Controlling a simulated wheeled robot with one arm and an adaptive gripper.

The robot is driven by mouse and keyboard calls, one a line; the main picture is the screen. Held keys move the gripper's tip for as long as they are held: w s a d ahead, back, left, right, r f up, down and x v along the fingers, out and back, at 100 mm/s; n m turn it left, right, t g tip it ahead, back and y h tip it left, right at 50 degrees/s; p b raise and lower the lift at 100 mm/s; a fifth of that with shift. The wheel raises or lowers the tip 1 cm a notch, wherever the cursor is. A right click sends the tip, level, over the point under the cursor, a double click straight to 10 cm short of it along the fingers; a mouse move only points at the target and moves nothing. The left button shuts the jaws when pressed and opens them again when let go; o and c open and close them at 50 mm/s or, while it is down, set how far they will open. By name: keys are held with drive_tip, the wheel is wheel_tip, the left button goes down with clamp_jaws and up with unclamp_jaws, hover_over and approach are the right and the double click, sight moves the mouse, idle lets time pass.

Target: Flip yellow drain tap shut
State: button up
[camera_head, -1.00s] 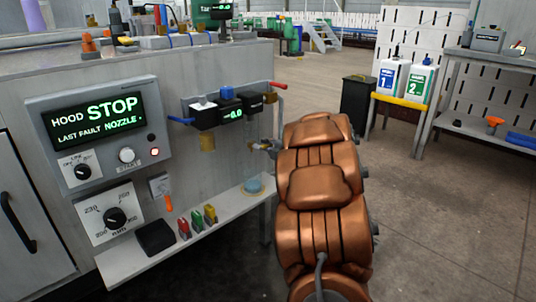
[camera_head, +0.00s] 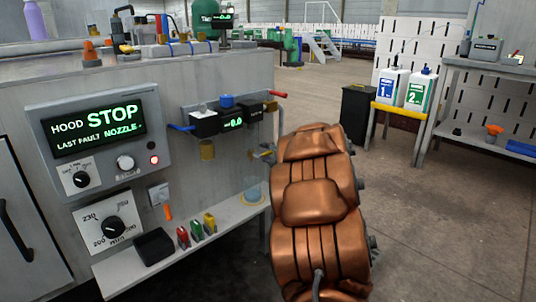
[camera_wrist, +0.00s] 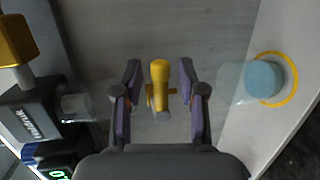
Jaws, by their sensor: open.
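The yellow drain tap (camera_wrist: 159,85) is in the middle of the wrist view, its rounded handle toward the top of the picture. My gripper (camera_wrist: 160,72) is open, with one dark-and-purple finger on each side of the handle. Gaps show between the handle and both fingers, so they look apart from it. In the head view the tap (camera_head: 262,150) is a small yellow piece at the right end of the panel, just left of my copper-coloured arm. My gripper is mostly hidden there.
A translucent blue cup (camera_wrist: 263,79) stands within a yellow ring on the shelf (camera_head: 130,268). A brass cylinder (camera_head: 207,150) hangs beneath the black display units (camera_head: 205,123).

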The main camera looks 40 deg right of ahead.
drive_tip(key=shift+s, duration=0.1)
drive_tip(key=v, duration=1.1)
drive_tip(key=shift+s, duration=0.35)
